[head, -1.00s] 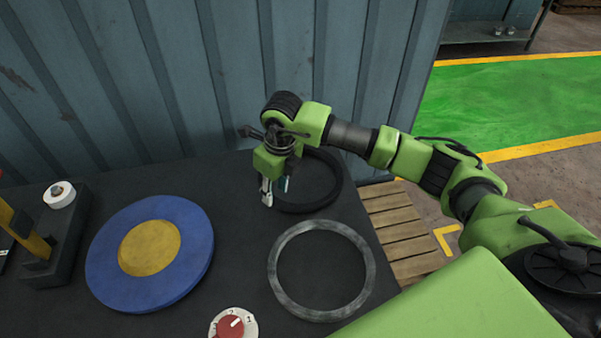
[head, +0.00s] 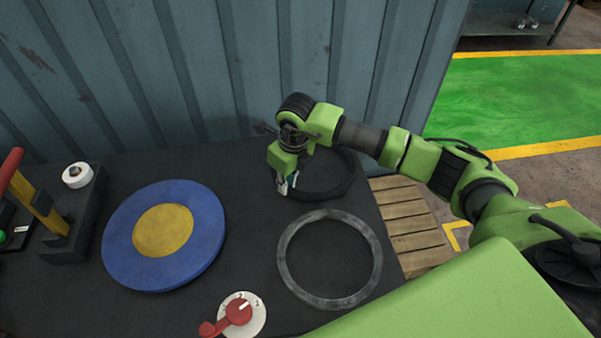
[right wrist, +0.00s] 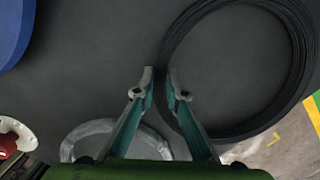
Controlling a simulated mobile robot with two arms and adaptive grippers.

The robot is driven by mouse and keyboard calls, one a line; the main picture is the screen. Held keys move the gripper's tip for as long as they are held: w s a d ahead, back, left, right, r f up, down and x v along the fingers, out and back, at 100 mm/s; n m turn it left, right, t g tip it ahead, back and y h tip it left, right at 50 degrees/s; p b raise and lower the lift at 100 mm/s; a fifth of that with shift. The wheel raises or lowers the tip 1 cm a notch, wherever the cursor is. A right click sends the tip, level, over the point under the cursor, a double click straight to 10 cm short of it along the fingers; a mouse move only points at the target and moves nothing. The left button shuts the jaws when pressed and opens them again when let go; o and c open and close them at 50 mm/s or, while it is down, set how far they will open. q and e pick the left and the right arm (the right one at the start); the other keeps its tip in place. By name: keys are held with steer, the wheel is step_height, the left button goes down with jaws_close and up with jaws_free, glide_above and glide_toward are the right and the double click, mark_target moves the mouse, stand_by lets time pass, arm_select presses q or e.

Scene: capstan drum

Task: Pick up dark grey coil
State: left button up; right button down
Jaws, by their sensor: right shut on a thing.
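The dark grey coil (head: 349,178) lies on the far right of the black table, by the corrugated wall. My right gripper (head: 287,187) reaches down at the coil's left edge. In the right wrist view the coil (right wrist: 226,130) fills the upper right. The fingertips (right wrist: 160,75) are close together, one on each side of its left band, so the gripper is shut on the coil. The coil appears to rest flat on the table. My left gripper is not in view.
A light grey ring (head: 336,303) lies just in front of the coil. A blue disc with a yellow centre (head: 203,250) is to the left. A red rotary switch (head: 238,312) sits at the front. A wooden pallet (head: 412,225) stands beyond the table's right edge.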

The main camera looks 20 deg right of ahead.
steer(key=shift+w+r, duration=0.1)
steer(key=shift+r, duration=0.1)
steer(key=shift+r, duration=0.5)
steer(key=s+r+b, duration=0.5)
steer(key=s+r, duration=0.6)
steer(key=s, duration=0.3)
steer(key=shift+r, duration=0.35)
